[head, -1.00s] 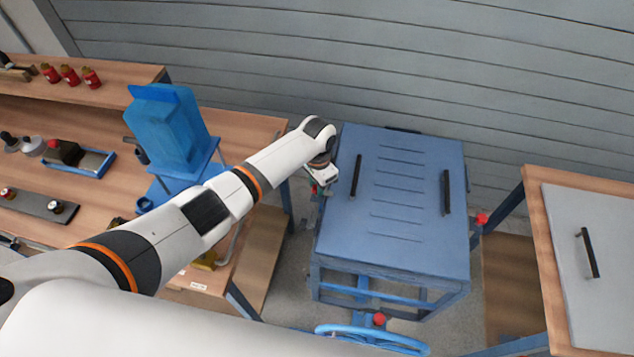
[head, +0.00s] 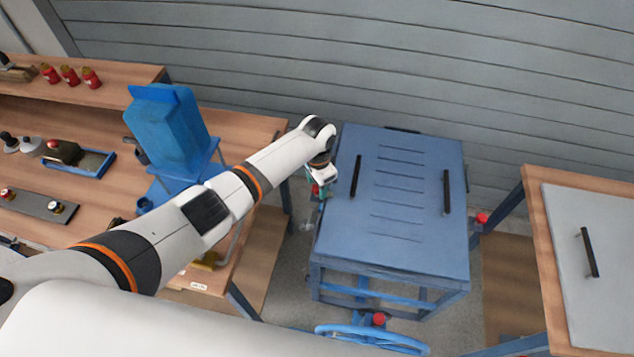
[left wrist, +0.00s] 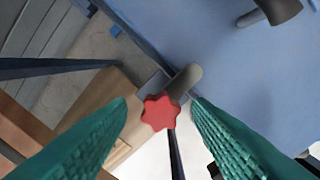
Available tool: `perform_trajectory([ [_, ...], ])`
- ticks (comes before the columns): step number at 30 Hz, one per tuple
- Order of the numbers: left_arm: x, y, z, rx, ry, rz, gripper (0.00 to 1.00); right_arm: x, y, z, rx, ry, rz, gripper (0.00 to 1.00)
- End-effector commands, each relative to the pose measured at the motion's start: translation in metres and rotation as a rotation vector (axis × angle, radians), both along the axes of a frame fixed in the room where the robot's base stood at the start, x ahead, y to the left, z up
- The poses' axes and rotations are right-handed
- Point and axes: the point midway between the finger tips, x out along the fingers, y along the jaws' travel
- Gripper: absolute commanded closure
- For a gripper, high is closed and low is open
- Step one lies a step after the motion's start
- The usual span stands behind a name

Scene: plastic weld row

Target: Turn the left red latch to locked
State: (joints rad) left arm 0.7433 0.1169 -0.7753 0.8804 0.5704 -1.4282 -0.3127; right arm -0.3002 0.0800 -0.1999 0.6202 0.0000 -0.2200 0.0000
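The left red latch is a lobed red knob (left wrist: 160,112) with a short grey lever beside it, at the edge of the blue cabinet. In the head view the red knob (head: 316,190) shows in part at the cabinet's left side, close to my left gripper (head: 322,190). In the left wrist view my left gripper (left wrist: 160,106) has its two green fingers apart, one on each side of the knob, with gaps visible. The knob looks ungripped; its depth between the fingers is hard to tell. My right gripper is not in view.
The blue cabinet (head: 395,235) has two black handles on top and another red knob (head: 481,218) on its right side. A blue handwheel (head: 375,338) stands in front. A wooden bench (head: 245,125) with a blue machine (head: 170,130) is at left.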

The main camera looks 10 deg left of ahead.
Motion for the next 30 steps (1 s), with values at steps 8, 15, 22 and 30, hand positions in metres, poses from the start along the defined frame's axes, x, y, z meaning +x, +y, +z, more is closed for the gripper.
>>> perform_trajectory([
  [8, 0.0, 0.0, 0.011, -0.001, -0.001, 0.001, 0.53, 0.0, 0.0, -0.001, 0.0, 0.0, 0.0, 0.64],
  [15, 0.001, 0.0, 0.058, -0.001, -0.004, -0.001, 0.53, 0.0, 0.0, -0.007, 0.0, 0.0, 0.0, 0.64],
  [22, 0.001, 0.0, 0.101, -0.001, -0.004, 0.0, 0.53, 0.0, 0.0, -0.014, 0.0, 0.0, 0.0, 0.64],
  [30, 0.0, 0.0, 0.12, 0.0, 0.0, 0.0, 0.53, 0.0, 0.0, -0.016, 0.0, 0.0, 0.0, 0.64],
])
